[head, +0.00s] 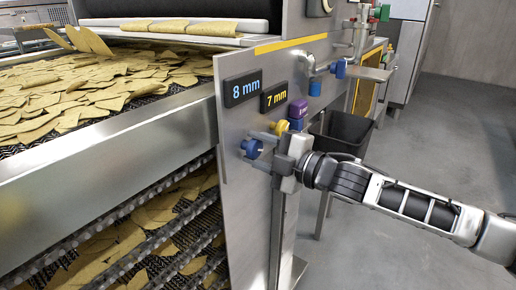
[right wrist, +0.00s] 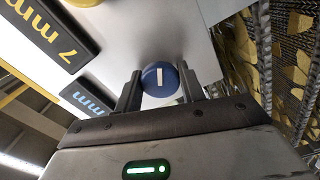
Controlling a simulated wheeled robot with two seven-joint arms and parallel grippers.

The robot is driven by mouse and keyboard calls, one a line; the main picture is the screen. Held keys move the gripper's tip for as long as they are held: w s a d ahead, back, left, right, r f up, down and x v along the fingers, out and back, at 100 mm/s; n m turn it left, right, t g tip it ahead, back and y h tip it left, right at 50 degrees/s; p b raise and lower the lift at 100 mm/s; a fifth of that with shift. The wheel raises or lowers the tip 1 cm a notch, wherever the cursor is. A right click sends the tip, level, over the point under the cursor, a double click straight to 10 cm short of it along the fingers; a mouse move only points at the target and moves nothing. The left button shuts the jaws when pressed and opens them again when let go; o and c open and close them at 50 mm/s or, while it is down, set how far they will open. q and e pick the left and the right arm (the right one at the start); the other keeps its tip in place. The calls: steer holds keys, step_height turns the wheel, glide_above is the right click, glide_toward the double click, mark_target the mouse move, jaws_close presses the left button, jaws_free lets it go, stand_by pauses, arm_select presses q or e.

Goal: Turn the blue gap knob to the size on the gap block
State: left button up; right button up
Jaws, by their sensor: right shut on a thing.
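The blue gap knob (head: 252,148) sits on the steel side panel below the blue "8 mm" display (head: 243,88). In the right wrist view the blue knob (right wrist: 152,88) shows a white pointer line and sits between two dark fingers. My right gripper (right wrist: 160,90) is shut on it; in the head view the gripper (head: 262,152) reaches it from the right. A small purple block (head: 297,107) with faint lettering, too small to read, sits above a blue block (head: 296,124) right of the knobs; I cannot tell for sure which is the gap block. My left gripper is out of view.
A yellow knob (head: 279,127) is close up-right of the blue one, below the yellow "7 mm" display (head: 274,97). A black bin (head: 342,133) stands behind my right arm. Conveyor belts with chips (head: 75,95) fill the left. Grey floor at right is clear.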

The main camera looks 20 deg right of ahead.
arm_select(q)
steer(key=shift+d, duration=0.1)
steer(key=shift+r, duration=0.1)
arm_select(e)
steer(key=o, duration=1)
arm_select(q)
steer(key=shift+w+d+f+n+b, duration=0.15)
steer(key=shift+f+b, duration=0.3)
steer(key=shift+b, duration=0.5)
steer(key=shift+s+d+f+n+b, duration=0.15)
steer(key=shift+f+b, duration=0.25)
steer(key=shift+b, duration=0.55)
arm_select(e)
steer(key=shift+v, duration=7.95)
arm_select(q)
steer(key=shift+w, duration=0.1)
